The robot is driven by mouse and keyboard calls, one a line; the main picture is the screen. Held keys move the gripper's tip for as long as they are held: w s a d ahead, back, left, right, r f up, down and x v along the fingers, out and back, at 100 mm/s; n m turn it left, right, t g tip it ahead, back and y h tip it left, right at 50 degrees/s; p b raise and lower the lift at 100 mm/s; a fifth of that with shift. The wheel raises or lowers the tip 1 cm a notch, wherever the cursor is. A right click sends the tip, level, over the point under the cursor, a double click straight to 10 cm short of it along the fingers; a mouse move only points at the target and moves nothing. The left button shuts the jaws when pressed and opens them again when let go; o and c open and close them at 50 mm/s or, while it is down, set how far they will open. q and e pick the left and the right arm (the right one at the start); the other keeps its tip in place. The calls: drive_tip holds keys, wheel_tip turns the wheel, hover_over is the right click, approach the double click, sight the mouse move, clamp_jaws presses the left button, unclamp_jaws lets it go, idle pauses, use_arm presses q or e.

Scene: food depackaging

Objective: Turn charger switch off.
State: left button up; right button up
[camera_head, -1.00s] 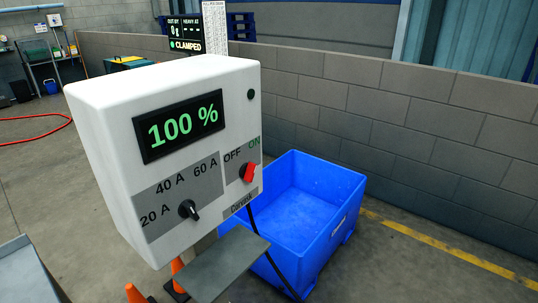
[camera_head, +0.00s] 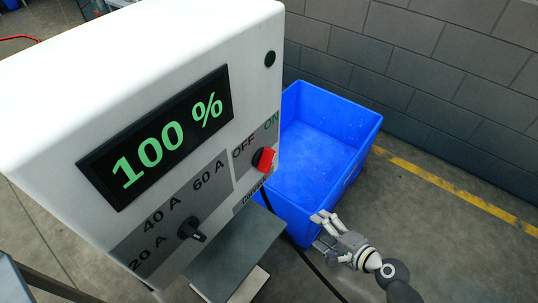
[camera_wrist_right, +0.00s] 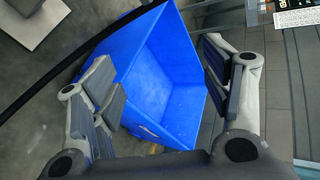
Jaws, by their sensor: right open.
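The white charger box (camera_head: 150,60) fills the left half of the head view. Its screen (camera_head: 160,137) reads 100 %. The red charger switch (camera_head: 265,159) is on the right of its front, turned toward ON. A black amp knob (camera_head: 191,229) is lower left of it. My right gripper (camera_head: 322,230) is below and right of the switch, apart from it, in front of the blue bin. In the right wrist view its two fingers (camera_wrist_right: 160,95) are spread and empty. The switch does not show there. My left gripper is not in view.
A grey shelf (camera_head: 232,255) juts out below the charger box. A blue bin (camera_head: 372,138) stands on the floor behind, by a grey block wall (camera_head: 430,60). A black cable (camera_wrist_right: 85,50) crosses the right wrist view left of the bin.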

drive_tip(key=w+a+r+m+t+y, duration=0.1)
drive_tip(key=a+r+y, duration=0.3)
drive_tip(key=r, duration=1)
drive_tip(key=y+p, duration=0.2)
drive_tip(key=y, duration=0.1)
approach(271, 163)
drive_tip(key=p+x, duration=0.3)
drive_tip(key=x, duration=0.6)
drive_tip(key=shift+w+a, duration=0.15)
drive_tip(key=shift+w, duration=0.05)
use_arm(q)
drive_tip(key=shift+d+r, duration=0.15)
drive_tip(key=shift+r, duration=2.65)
use_arm(e)
drive_tip(key=shift+w+a+f, duration=0.1)
drive_tip(key=shift+w+a, duration=0.2)
drive_tip(key=shift+a, duration=0.2)
